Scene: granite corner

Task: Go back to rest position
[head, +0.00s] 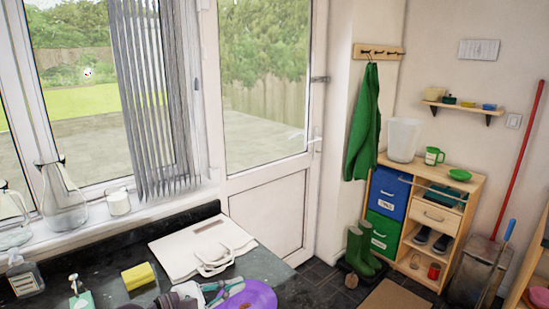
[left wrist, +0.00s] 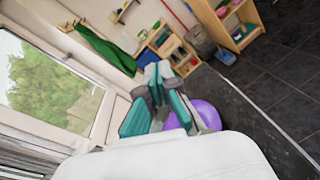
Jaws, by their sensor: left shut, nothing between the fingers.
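My left gripper (head: 222,290), grey and teal, shows at the bottom of the head view, over the dark counter beside a purple round thing (head: 262,296). Its fingers also show in the left wrist view (left wrist: 157,78), closed together and empty. The purple thing (left wrist: 205,114) lies partly hidden behind the fingers there. I cannot tell the height of the gripper above the counter. My right gripper is in neither view.
A flat white bag with handles (head: 185,258) lies on the dark counter (head: 110,250). A yellow sponge (head: 138,276), a green-labelled bottle (head: 80,295) and a soap bottle (head: 24,276) stand left. Glass jugs (head: 62,205) line the windowsill. Green boots (head: 362,252) stand on the floor.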

